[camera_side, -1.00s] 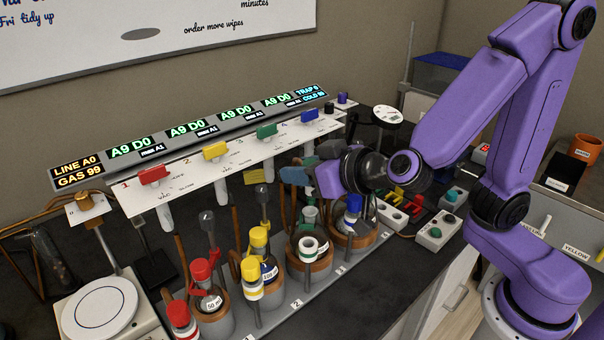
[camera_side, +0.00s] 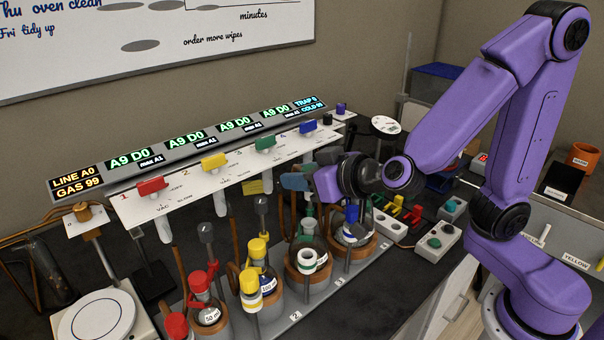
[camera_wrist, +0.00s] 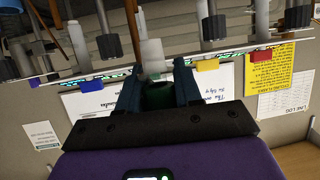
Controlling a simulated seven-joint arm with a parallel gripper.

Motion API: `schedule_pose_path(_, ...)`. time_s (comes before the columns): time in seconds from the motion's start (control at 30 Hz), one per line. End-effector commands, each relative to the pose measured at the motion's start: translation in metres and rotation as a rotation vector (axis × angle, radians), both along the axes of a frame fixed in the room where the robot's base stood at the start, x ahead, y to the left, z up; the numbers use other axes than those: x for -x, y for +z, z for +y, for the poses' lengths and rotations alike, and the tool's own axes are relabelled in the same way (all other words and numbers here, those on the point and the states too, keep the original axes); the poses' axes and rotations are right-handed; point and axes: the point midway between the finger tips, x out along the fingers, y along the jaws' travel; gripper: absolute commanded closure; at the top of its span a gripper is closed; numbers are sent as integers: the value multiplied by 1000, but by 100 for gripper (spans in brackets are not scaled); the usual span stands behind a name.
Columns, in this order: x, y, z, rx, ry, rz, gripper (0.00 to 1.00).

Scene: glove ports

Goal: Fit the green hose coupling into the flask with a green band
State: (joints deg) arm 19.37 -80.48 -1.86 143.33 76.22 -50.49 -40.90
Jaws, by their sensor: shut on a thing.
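My gripper (camera_side: 293,181) is shut on the green hose coupling (camera_wrist: 158,95), which shows as dark green between the fingers (camera_wrist: 158,90) in the wrist view. A pale piece (camera_wrist: 151,53) shows just beyond it. In the side view my fingers hide much of the coupling. Below them a green piece with a pale neck (camera_side: 309,228) stands over the round base at the third place; I cannot tell whether it touches the coupling.
Red-capped (camera_side: 199,283) and yellow-capped (camera_side: 257,249) flasks stand to the left. A blue-capped flask (camera_side: 351,214) is close by on the right, under my gripper. The valve panel (camera_side: 225,172) with coloured handles runs behind. Copper hoses hang between.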

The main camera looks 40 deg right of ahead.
Motion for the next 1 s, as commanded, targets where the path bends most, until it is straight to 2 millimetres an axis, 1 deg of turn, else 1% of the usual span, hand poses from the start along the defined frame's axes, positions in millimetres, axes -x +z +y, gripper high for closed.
schedule_pose_path(0.3, 0, -25, 0, 5, -38, 2, 95)
schedule_pose_path(0.5, 0, -38, -1, 3, -63, 2, 95)
schedule_pose_path(0.7, 0, -44, -1, 1, -74, 1, 95)
schedule_pose_path(1.0, 0, -45, -1, 0, -77, 0, 95)
